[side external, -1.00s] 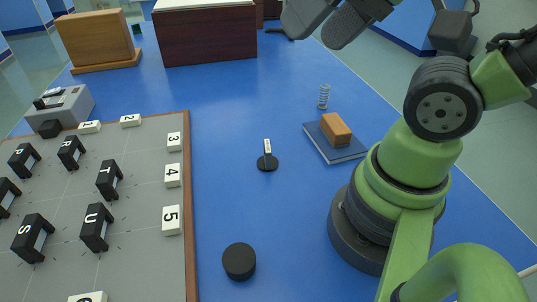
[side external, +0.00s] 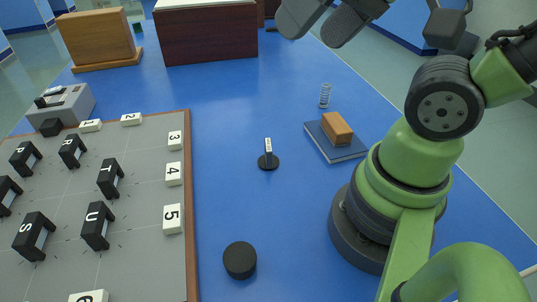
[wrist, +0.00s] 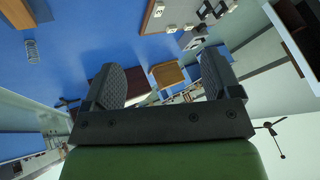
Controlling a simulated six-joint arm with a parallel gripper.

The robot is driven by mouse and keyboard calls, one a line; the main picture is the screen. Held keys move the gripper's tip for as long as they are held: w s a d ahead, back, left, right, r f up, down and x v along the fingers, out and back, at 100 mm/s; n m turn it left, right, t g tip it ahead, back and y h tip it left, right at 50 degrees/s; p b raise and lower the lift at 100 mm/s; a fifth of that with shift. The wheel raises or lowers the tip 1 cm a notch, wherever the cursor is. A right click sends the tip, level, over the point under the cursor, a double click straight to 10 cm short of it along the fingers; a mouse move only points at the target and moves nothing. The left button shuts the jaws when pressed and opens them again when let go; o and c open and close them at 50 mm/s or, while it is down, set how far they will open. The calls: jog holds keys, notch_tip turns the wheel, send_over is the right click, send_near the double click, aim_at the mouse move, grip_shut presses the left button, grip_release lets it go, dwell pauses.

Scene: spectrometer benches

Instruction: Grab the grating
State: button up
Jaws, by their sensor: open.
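My gripper (side external: 320,24) is at the top of the side external view, high above the blue table, open and empty. In the wrist view its two dark fingers (wrist: 170,80) stand wide apart with only background between them. A small upright piece with a pale labelled face on a round black base (side external: 268,153) stands mid-table, right of the grey board; it may be the grating, but I cannot tell for sure. Black lettered blocks, such as the block marked U (side external: 97,226), stand on the board (side external: 145,215). My gripper touches none of these.
A black cylinder (side external: 240,260) stands near the front. A brown block (side external: 337,128) lies on a dark blue book (side external: 345,152), with a spring (side external: 325,95) behind. A dark red box (side external: 205,38) and a wooden box (side external: 97,40) stand at the back. The table centre is mostly clear.

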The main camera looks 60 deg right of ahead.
jog(key=w+d+f+n+g+h, duration=0.1)
jog(key=w+d+f+n+g, duration=0.3)
jog(key=w+f+n, duration=0.3)
jog(key=n+g, duration=0.3)
jog(key=n, duration=0.1)
send_over(268, 145)
jog(key=shift+h, duration=0.4)
notch_tip(268, 145, down, 13)
jog(key=shift+r, duration=0.2)
jog(key=shift+d+f, duration=0.1)
jog(key=shift+f, duration=0.3)
notch_tip(268, 145, down, 10)
jog(key=shift+r, duration=0.1)
jog(key=c, duration=1)
